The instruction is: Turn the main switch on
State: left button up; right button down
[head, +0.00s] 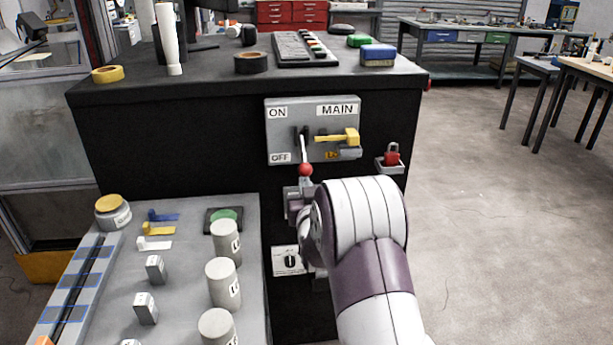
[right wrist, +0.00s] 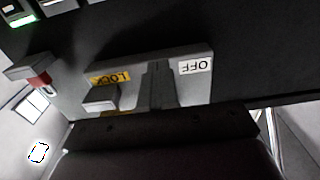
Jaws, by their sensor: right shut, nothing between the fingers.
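The main switch panel (head: 287,124) is a grey plate on the front of the black cabinet, labelled ON at the top, OFF at the bottom and MAIN. Its lever with a red knob (head: 305,169) points down, toward OFF. A yellow latch (head: 345,137) lies horizontally to the lever's right, above a LOCK label. My right gripper (head: 297,190) is shut and empty, just below the red knob; I cannot tell whether they touch. The right wrist view shows the panel (right wrist: 145,62) upside down, with the dark gripper in front hiding part of it. My left gripper is out of view.
A red padlock (head: 392,154) hangs on a bracket right of the panel. A small rotary switch (head: 289,261) is below. A grey console (head: 185,265) with several knobs and cylinders stands at front left. Tape rolls and boxes sit on the cabinet top (head: 205,84). Floor at right is clear.

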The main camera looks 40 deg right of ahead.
jog(key=shift+r, duration=0.15)
jog(key=shift+r+p, duration=2.65)
jog(key=shift+r, duration=1.25)
jog(key=shift+s+a+f+b, duration=0.4)
jog(key=shift+s+f+b, duration=0.3)
jog(key=shift+f+b, duration=0.05)
send_near(304, 157)
jog(key=shift+s+a+b, duration=0.35)
jog(key=shift+s, duration=0.15)
